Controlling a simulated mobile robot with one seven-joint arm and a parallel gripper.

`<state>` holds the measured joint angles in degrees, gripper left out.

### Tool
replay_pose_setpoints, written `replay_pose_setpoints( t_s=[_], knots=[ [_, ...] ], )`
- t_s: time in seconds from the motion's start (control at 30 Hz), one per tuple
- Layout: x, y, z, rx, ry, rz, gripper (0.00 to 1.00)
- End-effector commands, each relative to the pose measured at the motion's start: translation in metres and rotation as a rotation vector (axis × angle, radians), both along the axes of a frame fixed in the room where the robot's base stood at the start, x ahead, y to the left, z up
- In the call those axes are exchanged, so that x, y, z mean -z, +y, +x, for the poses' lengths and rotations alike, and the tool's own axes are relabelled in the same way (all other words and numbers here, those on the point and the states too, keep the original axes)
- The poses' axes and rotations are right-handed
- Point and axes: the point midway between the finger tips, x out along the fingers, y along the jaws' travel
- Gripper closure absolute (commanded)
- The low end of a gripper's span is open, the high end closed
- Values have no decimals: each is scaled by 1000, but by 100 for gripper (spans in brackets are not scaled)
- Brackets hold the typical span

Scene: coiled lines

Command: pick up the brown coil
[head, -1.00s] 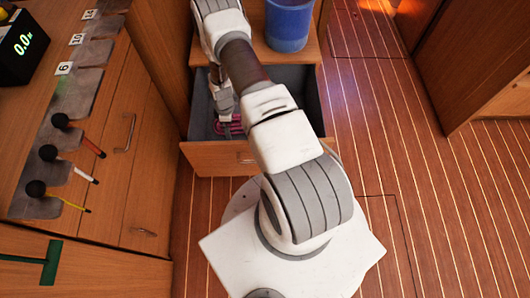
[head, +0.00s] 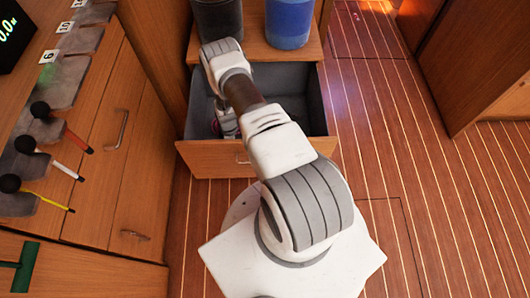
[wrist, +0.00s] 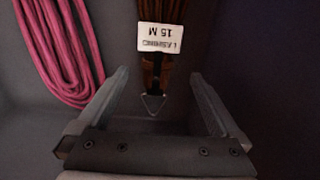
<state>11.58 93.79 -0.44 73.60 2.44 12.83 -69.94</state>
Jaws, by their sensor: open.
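The brown coil (wrist: 168,11) lies at the top centre of the wrist view, partly cut off by the frame edge. A white tag (wrist: 161,38) reading upside down "LASHING 15 M" is on it, with a dark strap and a metal ring below. My gripper (wrist: 160,76) is open. Its two fingers reach forward on either side of the strap and ring, with nothing clamped between them.
A pink coil (wrist: 62,45) lies left of the brown one, close to my left finger. The open drawer (head: 250,158) has raised walls around its grey interior. A black bucket (head: 218,20) and a blue bucket (head: 289,24) stand behind it. Floor to the right is clear.

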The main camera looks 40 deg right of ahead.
Motion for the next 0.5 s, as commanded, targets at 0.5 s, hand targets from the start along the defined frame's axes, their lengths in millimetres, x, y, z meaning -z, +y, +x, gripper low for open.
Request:
replay_pose_setpoints(
  t_s=[0.5],
  knots=[
    [48, -5, 2, 0, -1, -1, 0]
  ],
)
